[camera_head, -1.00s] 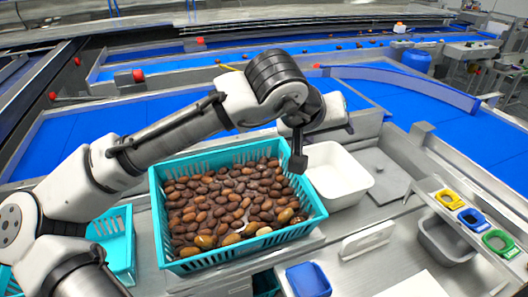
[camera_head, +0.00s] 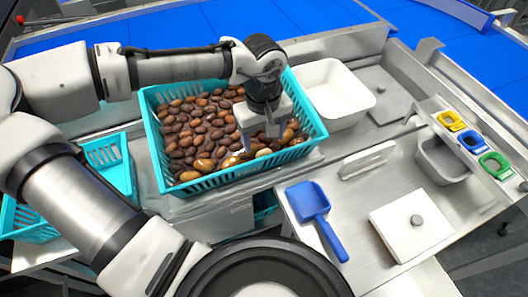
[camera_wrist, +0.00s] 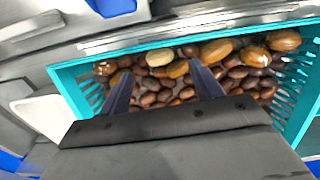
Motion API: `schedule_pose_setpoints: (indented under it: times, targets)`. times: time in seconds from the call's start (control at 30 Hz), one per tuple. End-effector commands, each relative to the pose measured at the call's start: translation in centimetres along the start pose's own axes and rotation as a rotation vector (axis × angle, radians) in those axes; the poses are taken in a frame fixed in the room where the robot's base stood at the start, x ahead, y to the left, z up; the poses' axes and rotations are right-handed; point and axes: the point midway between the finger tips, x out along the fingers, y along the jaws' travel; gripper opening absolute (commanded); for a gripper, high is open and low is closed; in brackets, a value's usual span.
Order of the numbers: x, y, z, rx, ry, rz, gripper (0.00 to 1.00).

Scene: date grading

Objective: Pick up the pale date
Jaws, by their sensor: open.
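The pale date (camera_head: 263,153) is a cream-coloured date near the front wall of the teal crate (camera_head: 175,187), among brown and amber dates. It also shows in the wrist view (camera_wrist: 160,57), near the crate wall. My gripper (camera_head: 265,141) is open and points down into the crate, close to the pale date. In the wrist view the two fingers (camera_wrist: 160,72) stand apart, and the pale date appears between and just beyond their tips. Nothing is held. Whether the fingertips touch any dates, I cannot tell.
Amber dates (camera_wrist: 216,50) lie beside the pale one. A white bin (camera_head: 337,90) stands right of the crate. Another teal crate (camera_head: 118,165) is at the left.

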Motion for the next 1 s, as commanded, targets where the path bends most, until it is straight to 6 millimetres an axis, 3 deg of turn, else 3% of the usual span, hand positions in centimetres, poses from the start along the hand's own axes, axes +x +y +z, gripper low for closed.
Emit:
schedule_pose_setpoints:
  times: [0.4, 0.73, 1.0]
  targets:
    - [4.5, 0.0, 0.1, 0.002, 0.0, -0.001, 0.65]
    - [5.2, 0.0, 0.1, 0.002, 0.002, 0.001, 0.65]
    - [5.2, -0.1, 0.1, 0.002, 0.001, 0.0, 0.3]
